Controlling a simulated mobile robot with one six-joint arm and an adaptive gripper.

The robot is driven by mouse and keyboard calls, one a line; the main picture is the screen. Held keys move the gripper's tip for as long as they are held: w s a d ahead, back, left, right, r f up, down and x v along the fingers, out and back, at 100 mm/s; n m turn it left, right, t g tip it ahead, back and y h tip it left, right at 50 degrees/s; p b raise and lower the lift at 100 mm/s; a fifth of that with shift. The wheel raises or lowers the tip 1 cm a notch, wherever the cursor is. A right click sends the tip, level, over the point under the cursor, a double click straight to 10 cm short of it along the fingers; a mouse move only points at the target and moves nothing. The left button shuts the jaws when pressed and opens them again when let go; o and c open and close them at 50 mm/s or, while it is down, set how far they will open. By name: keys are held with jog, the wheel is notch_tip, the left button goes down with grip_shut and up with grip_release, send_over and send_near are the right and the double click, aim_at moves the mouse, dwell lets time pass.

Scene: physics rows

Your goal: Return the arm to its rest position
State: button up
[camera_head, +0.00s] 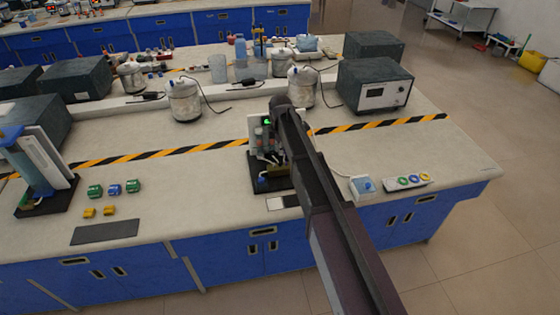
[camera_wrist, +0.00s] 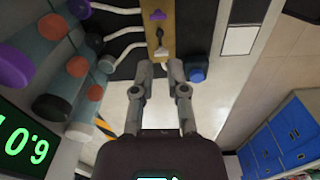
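In the wrist view, my gripper (camera_wrist: 160,72) shows two grey fingers set apart, with a clear gap and nothing held between them. The fingertips are close to the lower end of a tan upright panel (camera_wrist: 160,22), which carries a purple knob and a small grey part. In the head view, my dark arm reaches from the lower right to a small apparatus (camera_head: 256,158) on the bench; the arm hides the gripper and part of the apparatus.
The apparatus has capped cylinders (camera_wrist: 52,65) and a green display (camera_wrist: 20,148) close left of my gripper. A blue knob (camera_wrist: 197,72) is close right. On the bench (camera_head: 190,215) are a blue-topped box (camera_head: 362,186), a rack with coloured rings (camera_head: 407,181) and green and blue blocks (camera_head: 113,190).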

jog(key=shift+r, duration=0.45)
dwell(0.3)
jog(key=s+d+m, duration=2)
jog(key=s+d, duration=0.3)
jog(key=s, duration=0.3)
jog(key=shift+m, duration=0.4)
jog(key=shift+a, duration=0.2)
